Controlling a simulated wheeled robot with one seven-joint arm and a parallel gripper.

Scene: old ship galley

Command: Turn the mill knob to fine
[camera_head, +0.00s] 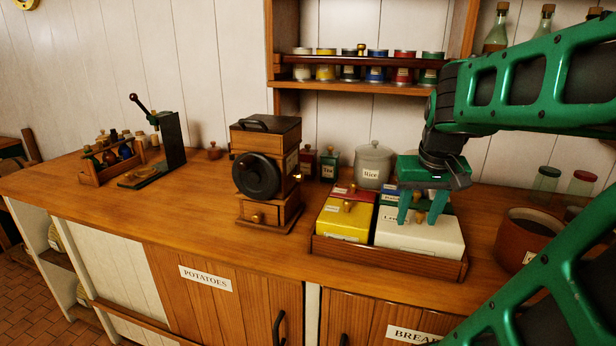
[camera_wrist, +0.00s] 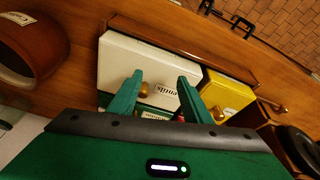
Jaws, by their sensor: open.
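The mill (camera_head: 266,172) is a wooden box with a dark top and a small drawer, standing upright on the counter left of the tin tray. A large black round knob or wheel (camera_head: 256,176) is on its front face; I cannot read any fine or coarse marking. A small brass piece shows at its right side. The mill is partly seen at the lower right of the wrist view (camera_wrist: 300,150). My gripper (camera_head: 420,220) is open, pointing down over the white tin, right of the mill and apart from it.
A wooden tray (camera_head: 370,260) holds a yellow tin (camera_head: 343,222), a white tin (camera_head: 420,236) and other tins. A Rice jar (camera_head: 373,165) stands behind. A brown pot (camera_head: 525,237) is at right. A lever press (camera_head: 165,150) is at left, with clear counter between it and the mill.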

